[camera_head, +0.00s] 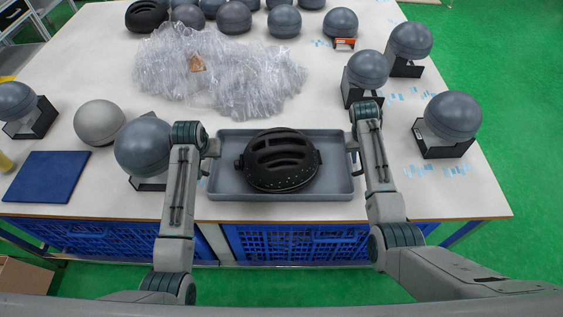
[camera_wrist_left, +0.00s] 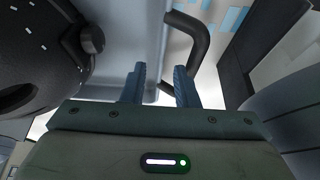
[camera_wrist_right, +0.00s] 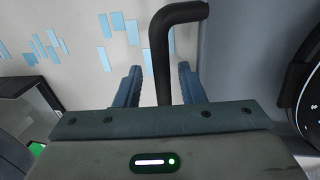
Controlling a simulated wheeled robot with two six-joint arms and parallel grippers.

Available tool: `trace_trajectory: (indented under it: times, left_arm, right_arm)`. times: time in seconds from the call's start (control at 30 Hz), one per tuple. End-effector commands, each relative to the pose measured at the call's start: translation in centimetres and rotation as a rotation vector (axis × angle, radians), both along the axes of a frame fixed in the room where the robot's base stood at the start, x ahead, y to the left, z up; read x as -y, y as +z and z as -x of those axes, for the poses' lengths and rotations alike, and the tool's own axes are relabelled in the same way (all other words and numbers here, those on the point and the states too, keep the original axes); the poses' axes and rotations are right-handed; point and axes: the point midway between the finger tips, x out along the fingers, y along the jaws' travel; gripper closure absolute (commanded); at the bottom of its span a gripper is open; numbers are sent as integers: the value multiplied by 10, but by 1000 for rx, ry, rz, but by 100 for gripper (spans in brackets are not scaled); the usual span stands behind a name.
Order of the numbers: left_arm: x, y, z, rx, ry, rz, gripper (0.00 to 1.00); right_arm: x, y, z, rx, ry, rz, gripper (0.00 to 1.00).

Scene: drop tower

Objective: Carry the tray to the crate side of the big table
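The grey tray (camera_head: 222,184) lies on the big white table (camera_head: 330,90) near its front edge, with a black helmet (camera_head: 278,160) in it. My left gripper (camera_head: 210,150) is at the tray's left end. In the left wrist view the left gripper (camera_wrist_left: 160,84) is open, with a black handle (camera_wrist_left: 200,45) reaching close to its right finger. My right gripper (camera_head: 354,142) is at the tray's right end. In the right wrist view the right gripper (camera_wrist_right: 160,84) is open, with the other black handle (camera_wrist_right: 161,50) between its fingers, not clamped.
Grey spheres on black stands, such as one at the right (camera_head: 452,117), stand around the tray. A heap of clear plastic (camera_head: 215,72) lies behind it. A dark blue mat (camera_head: 46,177) is at the left. Blue crates (camera_head: 300,244) stand below the table's front edge.

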Motion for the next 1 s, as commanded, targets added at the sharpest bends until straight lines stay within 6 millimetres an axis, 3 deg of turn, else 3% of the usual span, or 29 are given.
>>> trace_trajectory:
  times: [0.2,0.47,0.57,1.0]
  left_arm:
    - [1,39,16,1,0,1,73]
    - [0,57,25,-1,0,1,73]
    - [0,58,25,-2,0,1,73]
    - [0,58,25,-1,0,1,73]
  right_arm:
    - [0,0,0,0,0,0,64]
    - [-1,4,0,1,0,0,64]
    - [-3,15,-1,3,1,0,64]
    - [-20,100,-1,4,1,-1,64]
